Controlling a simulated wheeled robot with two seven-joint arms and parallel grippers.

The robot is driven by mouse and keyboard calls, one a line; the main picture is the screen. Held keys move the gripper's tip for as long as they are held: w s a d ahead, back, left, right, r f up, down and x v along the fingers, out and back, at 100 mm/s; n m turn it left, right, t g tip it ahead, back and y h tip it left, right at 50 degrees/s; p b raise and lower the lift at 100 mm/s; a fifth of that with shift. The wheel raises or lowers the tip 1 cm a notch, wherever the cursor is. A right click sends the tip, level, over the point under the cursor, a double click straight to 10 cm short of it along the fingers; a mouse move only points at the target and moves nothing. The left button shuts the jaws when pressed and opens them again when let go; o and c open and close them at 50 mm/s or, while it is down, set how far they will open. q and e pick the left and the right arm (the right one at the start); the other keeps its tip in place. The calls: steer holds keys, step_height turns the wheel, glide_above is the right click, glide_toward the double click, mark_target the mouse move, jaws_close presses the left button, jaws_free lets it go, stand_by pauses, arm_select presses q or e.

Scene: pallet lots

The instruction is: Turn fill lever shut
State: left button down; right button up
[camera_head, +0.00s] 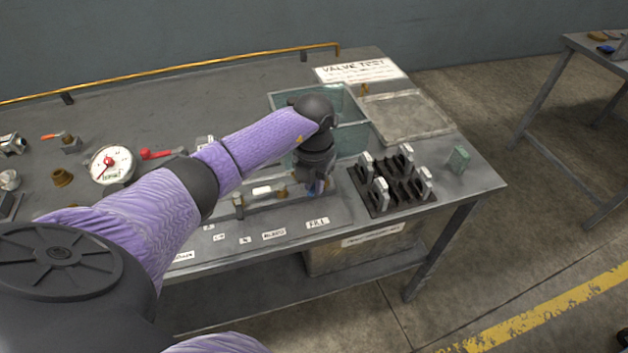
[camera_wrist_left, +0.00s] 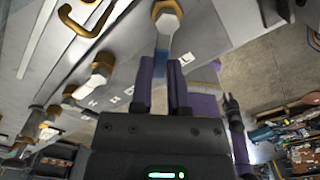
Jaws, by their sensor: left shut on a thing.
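The fill lever is a small handle with a blue grip, above the FILL label (camera_head: 317,223) at the bench's front right. In the left wrist view the lever (camera_wrist_left: 170,28) has a pale shank running from a brass hex fitting (camera_wrist_left: 165,9) to the gripper. My left gripper (camera_head: 316,186) reaches down over it, and its two purple fingers (camera_wrist_left: 165,85) are shut on the blue grip. The arm hides much of the valve in the head view. A dark gripper, likely my right one (camera_wrist_left: 230,100), shows small in the left wrist view; its jaws are unclear.
A dark rack with upright pale pieces (camera_head: 390,185) stands right of the gripper. A teal bin (camera_head: 350,140) and a flat metal plate (camera_head: 405,115) lie behind. A red-needle gauge (camera_head: 111,164) and a red-handled valve (camera_head: 155,154) are left.

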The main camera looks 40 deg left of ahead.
arm_select(q)
steer(key=shift+a, duration=0.1)
steer(key=m, duration=0.1)
steer(key=a+m+b, duration=0.1)
steer(key=m, duration=0.1)
steer(key=m+b, duration=0.1)
steer(key=m, duration=0.1)
steer(key=shift+w+a+f, duration=0.1)
steer(key=shift+w+a, duration=0.05)
steer(key=shift+a, duration=0.2)
steer(key=shift+w+a+m+b, duration=0.1)
steer(key=shift+a+m+b, duration=0.2)
steer(key=shift+m, duration=0.45)
steer(key=shift+w+a+m+b, duration=0.1)
steer(key=shift+m+b, duration=0.25)
steer(key=shift+m, duration=0.4)
steer(key=shift+a, duration=0.1)
steer(key=shift+w+m, duration=0.1)
steer(key=shift+m, duration=0.3)
steer(key=c, duration=0.6)
jaws_free()
